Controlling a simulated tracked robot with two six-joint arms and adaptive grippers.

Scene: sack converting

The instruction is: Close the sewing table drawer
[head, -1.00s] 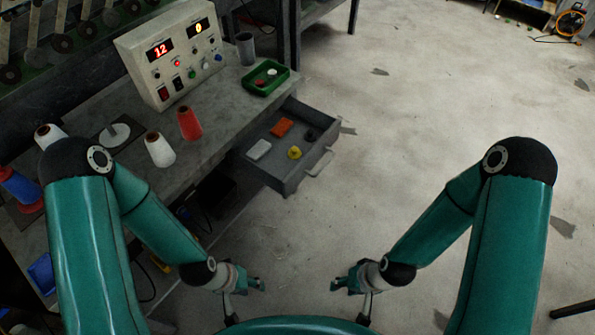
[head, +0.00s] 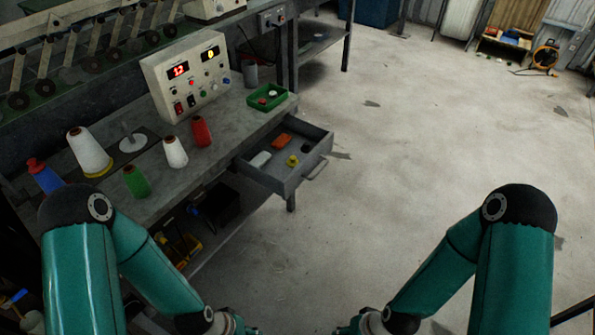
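The grey sewing table (head: 222,137) stands at the left of the head view. Its drawer (head: 283,183) is pulled out from the table's right part, with a handle (head: 317,170) on its front. Inside lie an orange block (head: 282,140), a white item (head: 260,159), a yellow item (head: 292,161) and a dark item near the far side. My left gripper (head: 240,328) and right gripper (head: 348,328) are at the bottom edge, mostly cut off, well apart from the drawer. Their fingers are not clearly visible.
On the table are a control box (head: 185,70), a green tray (head: 267,97), a grey cup (head: 250,73) and several thread cones, including a red one (head: 201,131). A black bin (head: 219,204) sits below. The floor (head: 420,140) right of the drawer is clear.

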